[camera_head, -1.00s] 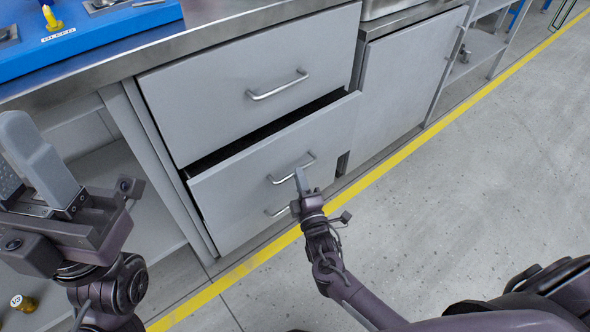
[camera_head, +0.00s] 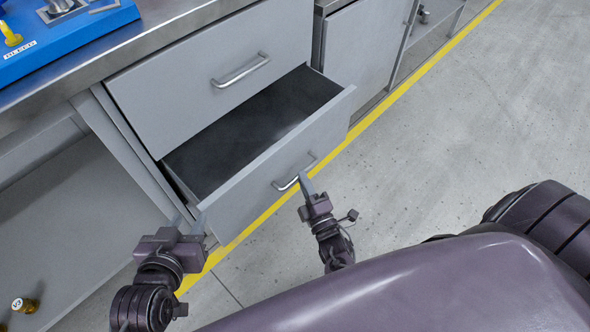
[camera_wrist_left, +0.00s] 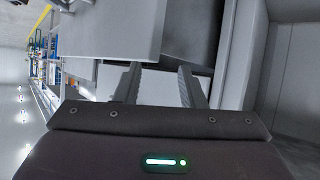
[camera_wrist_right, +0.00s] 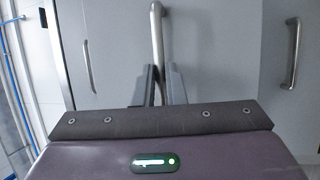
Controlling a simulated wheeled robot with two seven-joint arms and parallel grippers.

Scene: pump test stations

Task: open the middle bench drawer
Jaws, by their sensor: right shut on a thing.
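The middle bench drawer (camera_head: 277,163) is pulled well out, and its empty dark inside (camera_head: 245,130) shows in the head view. My right gripper (camera_head: 305,184) is shut on its silver bar handle (camera_head: 290,182). In the right wrist view the handle (camera_wrist_right: 157,35) runs between the two fingers (camera_wrist_right: 159,84). My left gripper (camera_head: 192,222) is beside the left front corner of the drawer. In the left wrist view its fingers (camera_wrist_left: 158,86) are apart, with nothing clearly held between them. Whether they touch the drawer I cannot tell.
The upper drawer (camera_head: 190,85) above is shut. A blue tray (camera_head: 75,32) with fittings lies on the bench top. An open bay (camera_head: 75,215) at left holds a small bottle marked V3 (camera_head: 27,304). The floor right of the yellow line (camera_head: 415,75) is clear.

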